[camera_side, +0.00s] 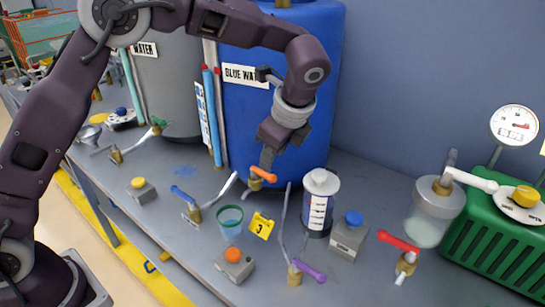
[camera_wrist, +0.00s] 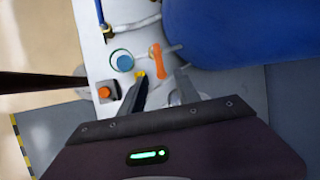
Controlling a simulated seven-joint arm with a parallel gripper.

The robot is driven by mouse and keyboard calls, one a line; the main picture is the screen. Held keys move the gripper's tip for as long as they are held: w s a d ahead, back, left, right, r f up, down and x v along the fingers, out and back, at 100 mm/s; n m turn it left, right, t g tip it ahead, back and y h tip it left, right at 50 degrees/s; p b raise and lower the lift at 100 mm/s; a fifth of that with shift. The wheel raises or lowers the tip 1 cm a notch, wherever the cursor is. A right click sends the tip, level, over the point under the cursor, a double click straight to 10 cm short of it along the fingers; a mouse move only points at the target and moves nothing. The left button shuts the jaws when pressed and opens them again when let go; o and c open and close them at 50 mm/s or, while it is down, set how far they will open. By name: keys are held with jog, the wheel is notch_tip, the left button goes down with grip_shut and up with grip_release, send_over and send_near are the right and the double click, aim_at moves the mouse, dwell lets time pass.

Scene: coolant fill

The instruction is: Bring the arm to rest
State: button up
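My gripper (camera_side: 267,158) points down in front of the blue tank (camera_side: 262,110), labelled BLUE WATER, close above an orange valve handle (camera_side: 263,174) in the side view. I cannot tell whether it touches the handle. In the wrist view its two fingers (camera_wrist: 160,84) stand apart with nothing visible between them. The orange handle (camera_wrist: 156,60) shows beyond the fingertips there. A cup with blue-green liquid (camera_side: 230,222) stands on the bench, left of a yellow tag marked 3 (camera_side: 262,225). The cup also shows in the wrist view (camera_wrist: 122,61).
The grey bench (camera_side: 165,215) holds an orange button (camera_side: 233,255), a blue button box (camera_side: 350,235), a white-lidded bottle (camera_side: 319,200) and valves with blue (camera_side: 184,195), purple (camera_side: 309,270) and red (camera_side: 398,241) handles. A green unit with a jar (camera_side: 435,212) stands at right.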

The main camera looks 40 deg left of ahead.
jog(key=s+a+r+n+t+h, duration=0.1)
jog(key=s+a+r+n, duration=0.25)
jog(key=s+r, duration=0.2)
jog(key=s+a+r+n+h, duration=0.1)
jog(key=s+a+r+n, duration=0.1)
jog(key=s+r+n, duration=0.4)
jog(key=s+f+n+t+h, duration=0.1)
jog(key=s+n, duration=0.3)
jog(key=s, duration=0.5)
jog(key=s+a+f+n+t+h, duration=0.1)
jog(key=s+n, duration=0.3)
jog(key=s, duration=0.5)
jog(key=shift+s+a+f+t+h, duration=0.3)
jog(key=shift+s+f, duration=0.05)
